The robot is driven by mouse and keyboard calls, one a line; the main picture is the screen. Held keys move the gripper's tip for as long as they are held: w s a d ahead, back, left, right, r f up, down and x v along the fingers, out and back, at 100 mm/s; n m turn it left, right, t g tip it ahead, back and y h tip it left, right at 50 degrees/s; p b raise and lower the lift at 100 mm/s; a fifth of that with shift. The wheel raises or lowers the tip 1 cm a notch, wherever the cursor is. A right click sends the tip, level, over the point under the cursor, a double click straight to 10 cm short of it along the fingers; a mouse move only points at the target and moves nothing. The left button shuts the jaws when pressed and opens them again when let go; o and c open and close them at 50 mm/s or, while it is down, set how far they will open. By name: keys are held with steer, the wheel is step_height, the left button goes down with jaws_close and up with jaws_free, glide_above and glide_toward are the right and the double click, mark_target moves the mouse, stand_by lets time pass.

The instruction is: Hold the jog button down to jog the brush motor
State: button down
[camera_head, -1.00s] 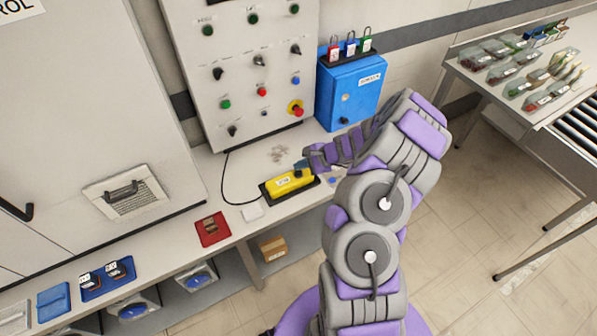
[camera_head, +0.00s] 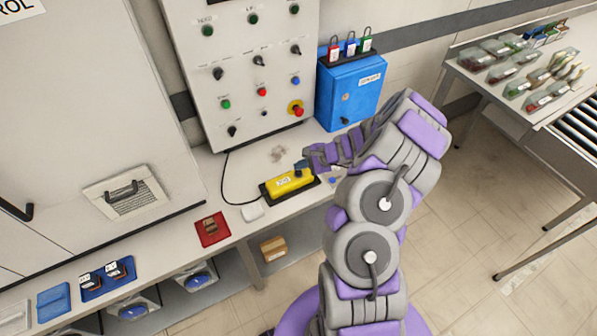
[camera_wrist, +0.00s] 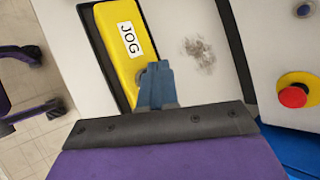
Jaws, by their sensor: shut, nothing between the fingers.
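The yellow jog box (camera_head: 285,184) lies in a dark tray on the bench, with a cable running from it up to the panel. It also shows in the wrist view (camera_wrist: 122,30), with its "JOG" label facing up. My gripper (camera_head: 302,167) is at the right end of the box; in the wrist view its blue fingers (camera_wrist: 156,72) are shut and empty, over the box's near end and right edge. I cannot tell whether the fingertips press on anything.
The control panel (camera_head: 240,65) with knobs and a red emergency stop (camera_head: 297,109) stands behind the box. A blue lockout cabinet (camera_head: 349,92) stands to its right. A grey smudge marks the bench behind the box.

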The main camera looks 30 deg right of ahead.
mark_target(301, 173)
stand_by(0.4)
steer(key=shift+f, duration=0.35)
steer(key=shift+f+b, duration=0.4)
steer(key=shift+f, duration=0.05)
stand_by(0.6)
steer(key=shift+r, duration=0.1)
stand_by(2.5)
steer(key=shift+r+p, duration=0.7)
steer(key=shift+r, duration=0.1)
steer(key=shift+r+p, duration=1.9)
steer(key=shift+r, duration=0.65)
